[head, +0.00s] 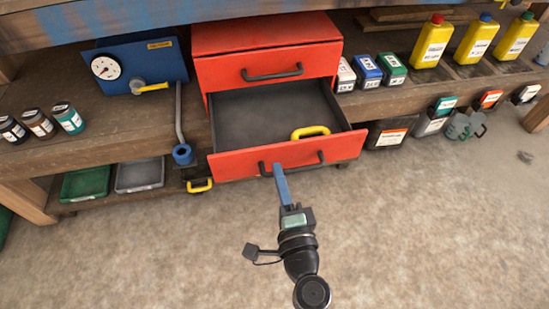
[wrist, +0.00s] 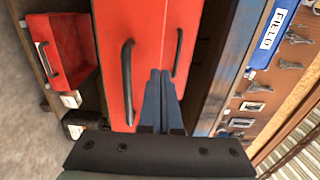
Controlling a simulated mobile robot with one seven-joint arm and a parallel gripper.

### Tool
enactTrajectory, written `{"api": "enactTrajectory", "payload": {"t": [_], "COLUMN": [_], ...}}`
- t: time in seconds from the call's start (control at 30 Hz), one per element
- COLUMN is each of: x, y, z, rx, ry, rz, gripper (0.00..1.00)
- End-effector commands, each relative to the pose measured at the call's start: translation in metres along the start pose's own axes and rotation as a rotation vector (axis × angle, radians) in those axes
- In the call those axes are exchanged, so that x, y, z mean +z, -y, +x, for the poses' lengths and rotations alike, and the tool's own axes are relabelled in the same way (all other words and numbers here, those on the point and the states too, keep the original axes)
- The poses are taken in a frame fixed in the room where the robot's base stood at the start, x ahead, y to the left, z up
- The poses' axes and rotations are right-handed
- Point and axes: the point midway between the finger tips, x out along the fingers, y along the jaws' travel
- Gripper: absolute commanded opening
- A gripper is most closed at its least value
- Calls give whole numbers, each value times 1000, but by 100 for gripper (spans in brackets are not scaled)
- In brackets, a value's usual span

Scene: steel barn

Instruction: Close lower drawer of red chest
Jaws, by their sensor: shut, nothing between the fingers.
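The red chest (head: 265,35) stands under the bench top at the back. Its upper drawer (head: 225,73) is shut. Its lower drawer (head: 225,166) is pulled out, showing a dark inside with a yellow-handled item (head: 310,131) at the right. The lower drawer's black handle (head: 321,157) shows on its front. My gripper (head: 279,168) is shut and empty, its blue fingers overlapping the lower front near the handle's left end. I cannot tell if they touch. In the wrist view, the shut fingers (wrist: 158,75) lie before the red fronts, between two black handles.
A blue gauge box (head: 130,65) and several small jars stand left of the chest. Small bottles and yellow jugs (head: 432,42) stand right. The floor (head: 420,230) in front is clear.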

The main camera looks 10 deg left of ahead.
Motion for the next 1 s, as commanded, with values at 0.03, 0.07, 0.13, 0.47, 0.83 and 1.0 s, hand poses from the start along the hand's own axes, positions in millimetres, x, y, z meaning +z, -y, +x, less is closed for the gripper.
{"api": "enactTrajectory", "payload": {"t": [0.03,0.07,0.13,0.47,0.83,1.0], "x": [1,1,1,0,0,1], "y": [1,0,0,0,0,0], "z": [10,15,25,43,45,61], "rx": [-3,-2,-1,1,0,-3], "ry": [3,3,2,0,1,2], "rz": [-2,0,-1,0,-1,-1], "gripper": [0,0,0,0,0,0]}}
